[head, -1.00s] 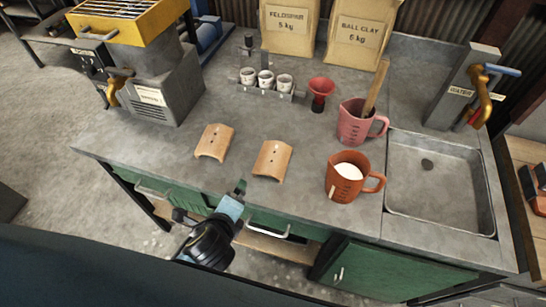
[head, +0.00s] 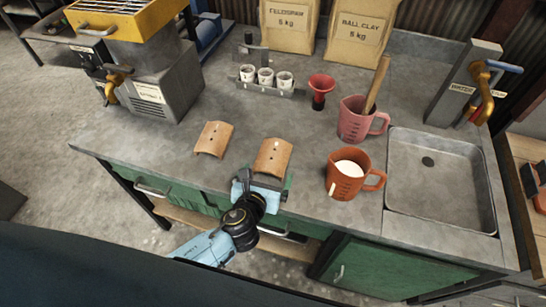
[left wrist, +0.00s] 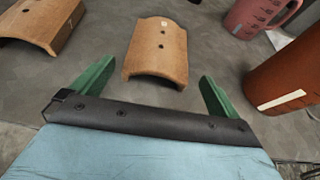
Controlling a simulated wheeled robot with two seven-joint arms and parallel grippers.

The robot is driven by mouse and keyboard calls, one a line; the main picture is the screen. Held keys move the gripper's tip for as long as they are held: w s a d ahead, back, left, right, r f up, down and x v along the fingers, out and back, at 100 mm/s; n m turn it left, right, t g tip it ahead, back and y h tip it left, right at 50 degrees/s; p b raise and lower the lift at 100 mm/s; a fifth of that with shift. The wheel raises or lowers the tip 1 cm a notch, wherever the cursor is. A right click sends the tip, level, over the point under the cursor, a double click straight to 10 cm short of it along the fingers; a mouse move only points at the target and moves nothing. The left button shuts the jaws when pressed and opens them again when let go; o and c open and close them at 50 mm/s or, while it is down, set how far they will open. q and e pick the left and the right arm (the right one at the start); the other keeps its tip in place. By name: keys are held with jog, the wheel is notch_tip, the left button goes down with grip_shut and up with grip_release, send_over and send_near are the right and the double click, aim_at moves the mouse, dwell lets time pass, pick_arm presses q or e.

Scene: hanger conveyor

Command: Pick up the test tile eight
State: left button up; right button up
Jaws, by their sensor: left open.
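Two tan curved tiles with small dark holes lie arched side up on the grey counter. I cannot read a number on either. The right tile (head: 273,156) is just beyond my left gripper (head: 263,182); the left tile (head: 214,138) lies apart to its left. In the left wrist view the right tile (left wrist: 157,48) is ahead, between the lines of the open green fingers (left wrist: 155,88), its near end close to the fingertips. The left tile (left wrist: 42,25) is at the upper left. My left gripper is open and empty. My right gripper is not in view.
An orange jug (head: 343,183) of white powder stands right of the right tile, with a pink jug (head: 355,125) and a sink (head: 440,190) beyond. A red funnel (head: 321,90) and a rack of white cups (head: 266,84) stand behind.

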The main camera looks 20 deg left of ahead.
aim_at(268, 169)
pick_arm(q)
jog(key=shift+r+b+x, duration=0.1)
jog(key=shift+b+x, duration=0.1)
jog(key=shift+x, duration=1.2)
jog(key=shift+r+b+x, duration=0.15)
jog(key=shift+x, duration=1.2)
jog(key=shift+a, duration=0.2)
jog(key=c, duration=1.1)
